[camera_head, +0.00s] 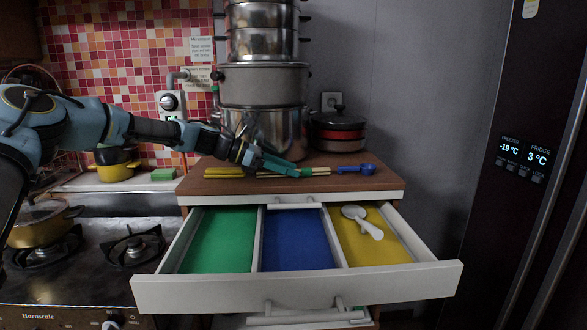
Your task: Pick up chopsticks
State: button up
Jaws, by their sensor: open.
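Thin pale sticks that look like the chopsticks (318,173) lie on the brown cabinet top (225,186), running left to right near its front. My gripper (293,169) is open, reaching in from the left with its teal fingers low over these sticks and hiding their middle. I cannot tell whether the fingers touch them. A yellow stick-like item (224,170) lies farther left on the same top, partly behind my arm. A blue scoop or spoon (357,169) lies to the right of the chopsticks.
Below, an open drawer (300,290) has green, blue and yellow compartments. A white spoon (362,221) lies in the yellow one; the other two look empty. Stacked steel pots (263,85) and a lidded red pan (338,133) stand behind. A stove (100,260) is at left, a fridge (525,150) at right.

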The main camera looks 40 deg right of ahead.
jog(key=shift+s+d, duration=0.1)
grip_shut()
dwell(0.4)
